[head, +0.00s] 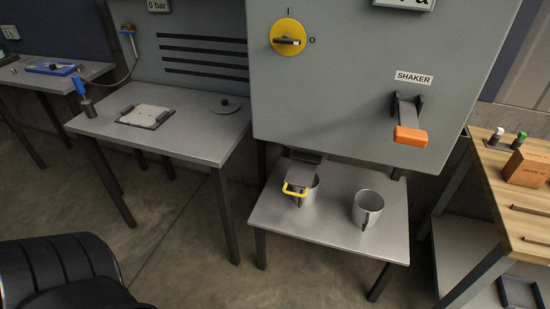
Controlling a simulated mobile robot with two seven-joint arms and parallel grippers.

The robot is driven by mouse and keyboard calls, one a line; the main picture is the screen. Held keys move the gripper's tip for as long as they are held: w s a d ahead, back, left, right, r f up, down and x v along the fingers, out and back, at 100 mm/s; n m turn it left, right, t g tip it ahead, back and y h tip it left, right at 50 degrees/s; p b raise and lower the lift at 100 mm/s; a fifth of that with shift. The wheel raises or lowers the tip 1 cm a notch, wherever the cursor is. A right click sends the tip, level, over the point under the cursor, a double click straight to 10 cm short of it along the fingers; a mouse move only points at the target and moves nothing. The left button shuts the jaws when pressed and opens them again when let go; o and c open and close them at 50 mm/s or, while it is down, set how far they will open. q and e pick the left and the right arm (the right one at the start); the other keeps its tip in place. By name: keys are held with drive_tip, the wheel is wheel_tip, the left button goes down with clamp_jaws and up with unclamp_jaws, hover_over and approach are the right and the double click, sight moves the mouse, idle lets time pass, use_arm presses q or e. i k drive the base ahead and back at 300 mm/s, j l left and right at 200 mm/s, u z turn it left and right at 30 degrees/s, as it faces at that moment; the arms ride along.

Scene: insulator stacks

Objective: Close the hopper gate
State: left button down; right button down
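A large grey cabinet (345,75) fills the upper middle of the head view. Under its lower left edge sits a dark outlet piece (305,156), which looks like the hopper gate. A yellow loop handle (295,190) sticks out below it toward me. I cannot tell from here whether the gate is open or shut. A grey metal cup (309,193) stands beneath, partly hidden by the handle and outlet. Neither of my grippers is in view.
A second cup (367,208) stands on the low table (330,238). An orange-ended SHAKER lever (410,136) and yellow rotary switch (288,37) are on the cabinet. A side table (185,132) is left, a wooden bench (500,185) right. A black chair-like shape (60,265) is lower left.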

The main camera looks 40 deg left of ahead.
sight(300, 174)
drive_tip(key=u, duration=1.05)
